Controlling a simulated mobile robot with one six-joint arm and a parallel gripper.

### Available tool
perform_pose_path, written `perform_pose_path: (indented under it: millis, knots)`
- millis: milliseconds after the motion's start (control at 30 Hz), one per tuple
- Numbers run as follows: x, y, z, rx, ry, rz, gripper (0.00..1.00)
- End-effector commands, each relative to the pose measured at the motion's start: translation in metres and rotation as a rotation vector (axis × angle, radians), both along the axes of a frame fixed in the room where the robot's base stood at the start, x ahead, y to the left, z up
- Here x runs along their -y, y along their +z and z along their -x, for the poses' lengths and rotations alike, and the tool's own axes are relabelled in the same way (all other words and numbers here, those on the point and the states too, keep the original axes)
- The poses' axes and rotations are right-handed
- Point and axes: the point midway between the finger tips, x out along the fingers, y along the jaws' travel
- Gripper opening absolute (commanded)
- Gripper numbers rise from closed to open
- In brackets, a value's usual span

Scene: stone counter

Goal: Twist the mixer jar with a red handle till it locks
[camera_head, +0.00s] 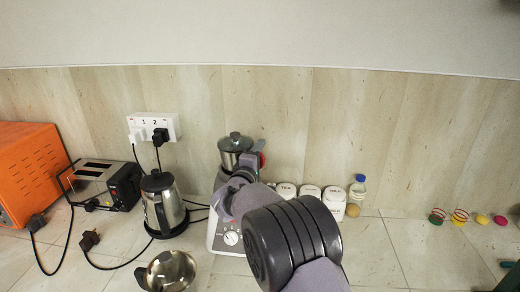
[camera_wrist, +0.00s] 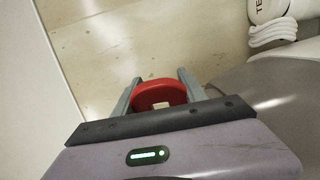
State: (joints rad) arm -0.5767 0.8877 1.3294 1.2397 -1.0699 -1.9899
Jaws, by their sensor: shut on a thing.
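The mixer jar (camera_head: 234,146) is a steel jar with a dark lid. It stands upright on the white mixer base (camera_head: 228,238) on the counter, partly hidden behind my arm. Its red handle (camera_head: 261,146) shows at the jar's right side in the head view. In the wrist view the red handle (camera_wrist: 158,93) sits between the two grey fingers of my gripper (camera_wrist: 158,88), which is shut on it. The fingertips are mostly hidden in the head view. Whether the jar is locked cannot be told.
A steel kettle (camera_head: 165,206) and a steel bowl (camera_head: 172,272) stand left of the mixer. A toaster (camera_head: 104,184) and an orange appliance (camera_head: 28,170) are farther left, with loose cables. White canisters (camera_head: 334,199) and a bottle (camera_head: 357,187) stand behind on the right.

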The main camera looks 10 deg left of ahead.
Motion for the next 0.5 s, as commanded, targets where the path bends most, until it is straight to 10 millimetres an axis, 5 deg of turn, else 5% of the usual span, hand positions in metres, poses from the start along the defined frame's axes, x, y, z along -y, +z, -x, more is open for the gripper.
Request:
perform_pose_path:
  millis: [367,400,500]
  knots:
    - [-0.0007,-0.0006,0.0015,-0.001,-0.011,-0.001,0.01]
    - [-0.0007,-0.0007,0.0015,-0.001,-0.011,-0.001,0.57]
    - [-0.0005,-0.0009,0.0015,-0.002,-0.011,-0.001,0.74]
